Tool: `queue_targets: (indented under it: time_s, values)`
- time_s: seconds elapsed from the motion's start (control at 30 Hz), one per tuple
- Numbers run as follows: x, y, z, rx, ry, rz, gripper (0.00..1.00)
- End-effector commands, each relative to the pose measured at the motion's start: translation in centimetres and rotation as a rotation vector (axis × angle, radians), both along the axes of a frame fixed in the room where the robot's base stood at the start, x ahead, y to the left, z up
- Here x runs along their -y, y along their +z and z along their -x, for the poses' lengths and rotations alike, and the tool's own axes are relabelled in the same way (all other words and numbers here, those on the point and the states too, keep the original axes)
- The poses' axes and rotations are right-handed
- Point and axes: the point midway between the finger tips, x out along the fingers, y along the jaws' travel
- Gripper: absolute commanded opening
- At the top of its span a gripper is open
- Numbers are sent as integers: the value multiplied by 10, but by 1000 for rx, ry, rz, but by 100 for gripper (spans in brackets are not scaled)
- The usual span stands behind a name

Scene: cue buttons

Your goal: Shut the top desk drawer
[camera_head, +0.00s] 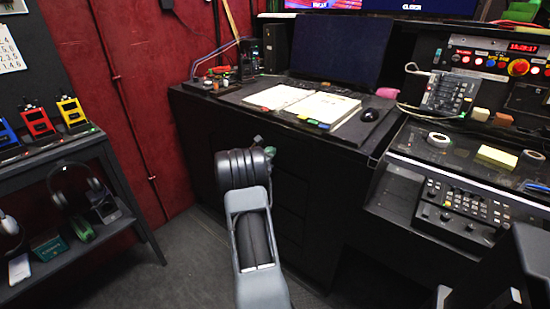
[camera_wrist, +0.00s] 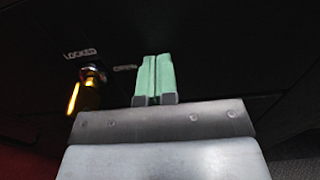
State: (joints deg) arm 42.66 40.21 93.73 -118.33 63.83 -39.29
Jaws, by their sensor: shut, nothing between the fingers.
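The black desk (camera_head: 322,212) stands in the middle of the head view, with dark drawer fronts below its top. The top drawer front (camera_head: 290,160) is partly hidden by my arm, and I cannot tell how far it stands out. In the wrist view a dark front (camera_wrist: 215,60) fills the upper part, with a lock (camera_wrist: 92,78) and the labels LOCKED and OPEN. My gripper (camera_wrist: 153,60) has its green fingers together and empty, pointing at this front to the right of the lock. I cannot tell whether they touch it. In the head view the fingers are mostly hidden behind my wrist.
A yellow piece (camera_wrist: 73,98) hangs by the lock. An open book (camera_head: 325,108), a mouse (camera_head: 370,114) and a monitor (camera_head: 340,48) are on the desk. A control console (camera_head: 455,205) stands right, a shelf (camera_head: 60,150) left. Floor between shelf and desk is clear.

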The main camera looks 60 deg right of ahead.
Motion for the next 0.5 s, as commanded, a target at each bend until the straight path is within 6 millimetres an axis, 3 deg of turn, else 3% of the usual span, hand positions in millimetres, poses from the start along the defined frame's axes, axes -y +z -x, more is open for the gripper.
queue_targets:
  time_s: [0.5]
  values:
    - [7,2,-1,0,5,3,0]
